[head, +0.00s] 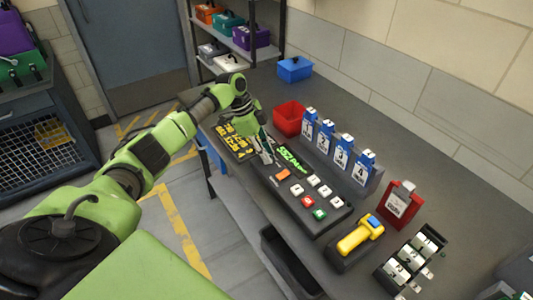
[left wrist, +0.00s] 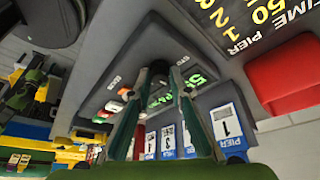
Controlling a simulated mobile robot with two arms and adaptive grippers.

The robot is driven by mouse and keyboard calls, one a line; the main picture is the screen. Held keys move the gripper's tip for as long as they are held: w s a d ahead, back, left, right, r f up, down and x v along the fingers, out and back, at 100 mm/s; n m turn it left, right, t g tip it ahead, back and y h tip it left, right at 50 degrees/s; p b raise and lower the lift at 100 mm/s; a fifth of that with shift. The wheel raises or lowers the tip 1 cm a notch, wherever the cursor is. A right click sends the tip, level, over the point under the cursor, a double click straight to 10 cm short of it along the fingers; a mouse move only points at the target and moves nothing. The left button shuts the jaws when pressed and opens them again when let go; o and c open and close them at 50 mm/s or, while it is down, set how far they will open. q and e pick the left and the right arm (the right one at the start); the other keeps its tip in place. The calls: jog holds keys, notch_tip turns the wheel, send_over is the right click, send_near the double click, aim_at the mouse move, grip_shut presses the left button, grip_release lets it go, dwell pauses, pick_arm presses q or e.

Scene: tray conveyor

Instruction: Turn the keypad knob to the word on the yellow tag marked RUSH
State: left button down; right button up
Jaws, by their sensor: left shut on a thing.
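The keypad (head: 283,201) is a dark sloped panel on the bench, with a green-lit display (head: 292,160) and white, orange, red and green keys. My left gripper (head: 265,154) is at the panel's far end, fingers pointing down. In the left wrist view, its two fingers (left wrist: 158,88) close on the small dark knob (left wrist: 160,66) on the keypad face. I cannot make out a yellow tag marked RUSH in either view. My right gripper is not in view.
A board with yellow lettering (head: 237,138) lies beyond the keypad. A red bin (head: 289,118), a row of blue numbered holders (head: 340,150) and a red tagged holder (head: 397,205) stand behind it. A yellow scanner (head: 355,238) lies to the right. A blue box (head: 294,69) stands farther back.

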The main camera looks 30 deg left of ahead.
pick_arm(q)
jog(key=c, duration=1.9)
grip_release()
jog(key=shift+r, duration=0.1)
jog(key=v, duration=1.2)
jog(key=shift+a, duration=0.1)
